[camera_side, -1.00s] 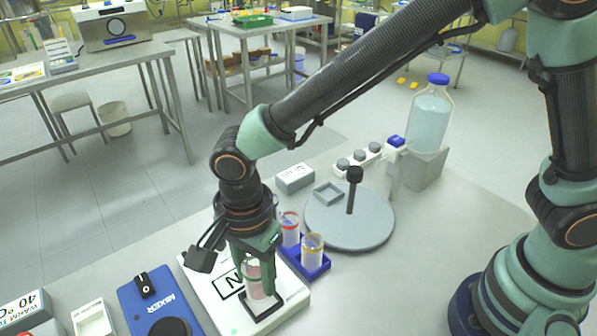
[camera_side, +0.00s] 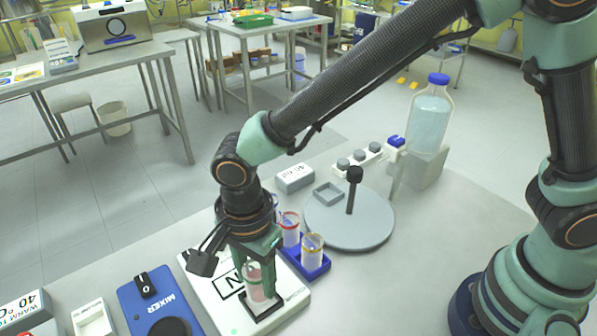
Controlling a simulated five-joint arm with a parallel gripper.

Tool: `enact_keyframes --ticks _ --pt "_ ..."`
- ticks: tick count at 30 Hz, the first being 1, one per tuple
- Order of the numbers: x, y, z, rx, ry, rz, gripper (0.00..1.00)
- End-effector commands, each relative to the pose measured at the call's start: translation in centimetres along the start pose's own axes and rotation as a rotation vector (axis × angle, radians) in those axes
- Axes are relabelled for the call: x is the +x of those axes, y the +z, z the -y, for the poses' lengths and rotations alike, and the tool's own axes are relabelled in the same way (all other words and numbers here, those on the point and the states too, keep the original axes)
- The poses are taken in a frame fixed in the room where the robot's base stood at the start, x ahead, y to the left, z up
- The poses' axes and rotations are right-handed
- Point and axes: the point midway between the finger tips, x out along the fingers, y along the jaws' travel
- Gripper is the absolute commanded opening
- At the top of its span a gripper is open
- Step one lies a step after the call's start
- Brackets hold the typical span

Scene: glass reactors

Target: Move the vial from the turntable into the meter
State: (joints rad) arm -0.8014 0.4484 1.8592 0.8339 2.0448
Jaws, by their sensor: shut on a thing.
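The vial (camera_side: 256,286), clear with pinkish contents, stands upright at the dark square frame on the white meter (camera_side: 213,299). My gripper (camera_side: 256,272) points down over the meter and is shut on the vial's upper part. The fingers partly hide the vial, and I cannot tell whether its base touches the meter's surface. The grey round turntable (camera_side: 368,225) lies to the right, with a dark upright knob and an empty square holder (camera_side: 328,194) on it.
A blue rack (camera_side: 318,270) with vials stands just right of the meter, close to my gripper. The blue mixer (camera_side: 160,300) is to the left. A large bottle (camera_side: 429,118) stands on a grey block behind the turntable.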

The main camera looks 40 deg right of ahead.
Motion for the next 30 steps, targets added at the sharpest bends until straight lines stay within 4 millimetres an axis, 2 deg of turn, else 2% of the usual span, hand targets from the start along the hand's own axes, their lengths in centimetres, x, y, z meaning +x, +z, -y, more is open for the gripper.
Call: enact_keyframes --ticks 16,30 --pt "0.2 0.0 0.0 0.000 0.000 0.000 0.00" --pt "1.3 0.0 0.0 0.000 0.001 0.000 0.00"
